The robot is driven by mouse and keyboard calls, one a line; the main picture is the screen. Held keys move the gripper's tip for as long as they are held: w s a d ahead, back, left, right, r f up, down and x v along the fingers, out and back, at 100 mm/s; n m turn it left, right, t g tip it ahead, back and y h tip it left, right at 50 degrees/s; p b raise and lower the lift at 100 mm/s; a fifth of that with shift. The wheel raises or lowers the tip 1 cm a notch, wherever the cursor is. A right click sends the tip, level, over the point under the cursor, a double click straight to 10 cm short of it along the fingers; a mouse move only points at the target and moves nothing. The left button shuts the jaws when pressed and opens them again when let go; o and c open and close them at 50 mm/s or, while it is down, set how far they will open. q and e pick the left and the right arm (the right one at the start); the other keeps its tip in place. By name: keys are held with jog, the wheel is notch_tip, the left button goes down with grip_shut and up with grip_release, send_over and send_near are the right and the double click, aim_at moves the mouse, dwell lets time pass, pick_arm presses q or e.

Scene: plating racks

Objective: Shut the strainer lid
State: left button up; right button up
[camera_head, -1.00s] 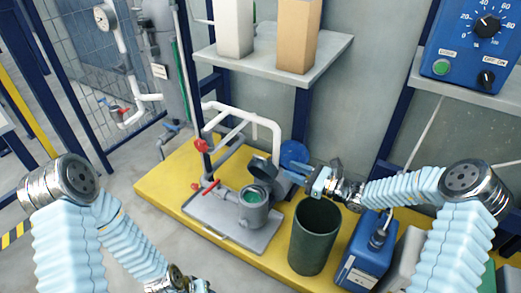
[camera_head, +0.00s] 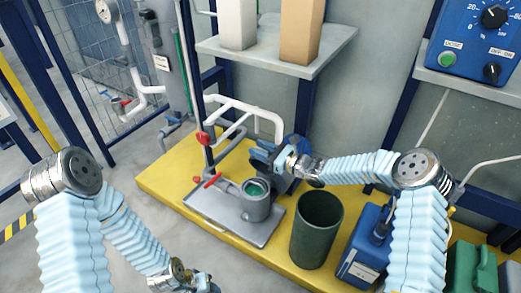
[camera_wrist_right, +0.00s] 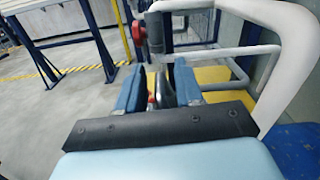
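The strainer (camera_head: 257,205) is a grey pot with a green inside, standing open on a grey tray (camera_head: 222,221). My right gripper (camera_head: 258,155) is at the back rim of the strainer, over where its raised lid stands, and hides most of the lid in the head view. In the right wrist view the two blue fingers (camera_wrist_right: 158,90) are apart, with a dark grey edge of the lid (camera_wrist_right: 165,92) between them. I cannot tell whether they touch it. My left gripper (camera_head: 203,284) is low at the bottom edge, partly cut off.
A red-handled valve (camera_head: 213,180) and white pipes (camera_head: 250,108) stand beside and behind the strainer. A dark green bin (camera_head: 317,230) and a blue canister (camera_head: 366,245) are to the right. Above is a shelf (camera_head: 275,62) with two boxes. Yellow platform (camera_head: 165,180) is bare at left.

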jog(key=shift+c, duration=0.2)
grip_shut()
jog(key=shift+s, duration=0.1)
jog(key=s+a+f+n+b, duration=0.4)
jog(key=s+a+n+b, duration=0.1)
jog(key=s+b, duration=0.1)
jog(key=shift+s+f+n, duration=0.25)
jog(key=shift+s+n, duration=0.15)
dwell(0.6)
jog(key=shift+o, duration=0.2)
grip_release()
